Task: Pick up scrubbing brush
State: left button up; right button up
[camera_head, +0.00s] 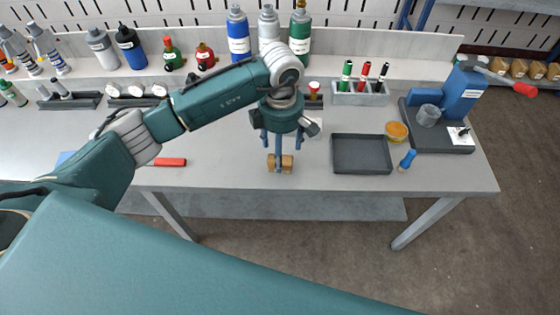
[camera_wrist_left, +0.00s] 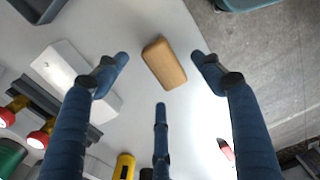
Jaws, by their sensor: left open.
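The scrubbing brush (camera_head: 287,163) is a small tan wooden block lying on the grey workbench (camera_head: 225,174) near its front edge. My left gripper (camera_head: 279,154) points down over it, with one finger crossing in front of it in the head view. In the left wrist view the brush (camera_wrist_left: 164,63) lies between and ahead of the spread blue fingers of my left gripper (camera_wrist_left: 160,74). The gripper is open and no finger is closed on the brush; whether any finger touches it cannot be told. My right gripper does not show.
An empty dark tray (camera_head: 361,155) stands right of the brush, with a blue-handled tool (camera_head: 407,159) and an orange-lidded round container (camera_head: 396,131) beyond. A red object (camera_head: 171,162) lies to the left. A marker holder (camera_head: 359,96) and bottles (camera_head: 238,40) line the back.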

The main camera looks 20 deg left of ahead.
pick_arm(q)
notch_tip(320, 180, down, 4)
jog(key=shift+w+f+p, duration=0.1)
jog(key=shift+p, duration=0.35)
jog(key=c, duration=1.3)
notch_tip(320, 180, up, 20)
jog(key=b, duration=0.3)
